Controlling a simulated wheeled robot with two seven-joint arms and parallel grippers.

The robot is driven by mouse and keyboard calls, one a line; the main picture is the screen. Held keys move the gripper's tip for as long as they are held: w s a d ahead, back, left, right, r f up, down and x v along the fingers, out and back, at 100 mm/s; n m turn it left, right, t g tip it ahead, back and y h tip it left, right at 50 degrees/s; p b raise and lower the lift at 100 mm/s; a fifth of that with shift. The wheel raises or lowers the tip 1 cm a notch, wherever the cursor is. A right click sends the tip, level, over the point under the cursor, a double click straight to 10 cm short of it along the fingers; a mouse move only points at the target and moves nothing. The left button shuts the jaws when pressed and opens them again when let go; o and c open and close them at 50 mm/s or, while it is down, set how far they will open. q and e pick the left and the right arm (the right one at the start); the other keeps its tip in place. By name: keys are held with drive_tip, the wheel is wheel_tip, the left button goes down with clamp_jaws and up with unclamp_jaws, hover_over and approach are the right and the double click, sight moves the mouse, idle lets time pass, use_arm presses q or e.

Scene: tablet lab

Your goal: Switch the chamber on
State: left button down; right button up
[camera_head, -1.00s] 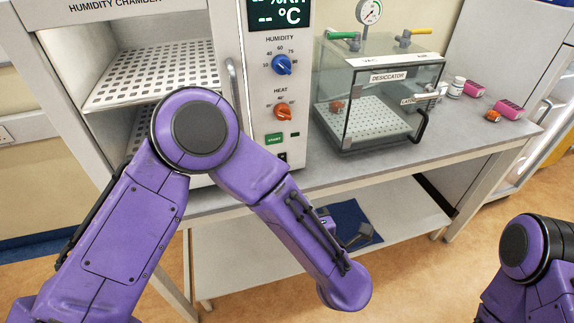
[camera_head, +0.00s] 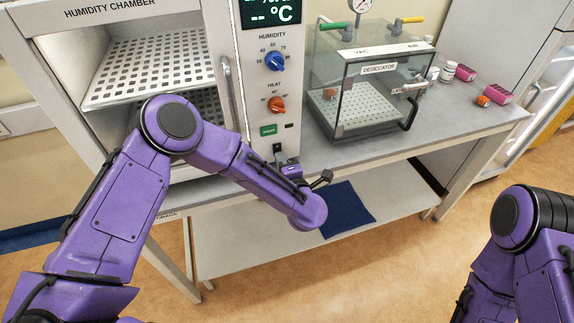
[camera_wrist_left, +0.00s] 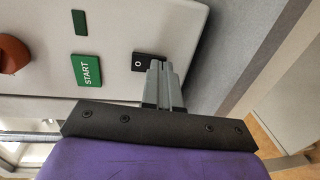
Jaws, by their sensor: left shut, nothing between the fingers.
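The humidity chamber (camera_head: 237,45) stands on the bench at the left, with its front panel facing me. Its display (camera_head: 270,12) shows dashes before °C. The panel carries a blue humidity knob (camera_head: 275,61), an orange heat knob (camera_head: 276,104) and a green START button (camera_head: 268,130). In the left wrist view a small black switch marked O (camera_wrist_left: 139,61) sits below START (camera_wrist_left: 87,70). My left gripper (camera_wrist_left: 164,70) is shut and empty, its fingertips right at this switch and covering part of it. Contact cannot be told. My right gripper is out of view.
A glass desiccator (camera_head: 375,85) with a gauge stands right of the chamber. Small bottles and pink boxes (camera_head: 466,73) lie beyond it. The bench edge runs just below the panel. A lower shelf (camera_head: 240,245) holds a dark blue mat (camera_head: 346,208).

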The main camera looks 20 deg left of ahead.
use_arm(q)
drive_tip(key=shift+w+f, duration=0.1)
drive_tip(key=shift+w, duration=0.05)
drive_tip(key=shift+a+f+b, duration=0.1)
drive_tip(key=shift+f+b, duration=0.05)
drive_tip(key=shift+b, duration=0.25)
drive_tip(key=shift+w, duration=0.1)
drive_tip(key=f+b+v, duration=0.3)
drive_tip(key=b+v, duration=0.1)
drive_tip(key=v, duration=0.9)
drive_tip(key=shift+s+d, duration=0.25)
drive_tip(key=shift+s, duration=0.2)
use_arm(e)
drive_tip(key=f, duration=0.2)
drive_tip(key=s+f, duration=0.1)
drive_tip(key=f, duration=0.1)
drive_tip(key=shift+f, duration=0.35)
use_arm(q)
drive_tip(key=shift+f, duration=0.1)
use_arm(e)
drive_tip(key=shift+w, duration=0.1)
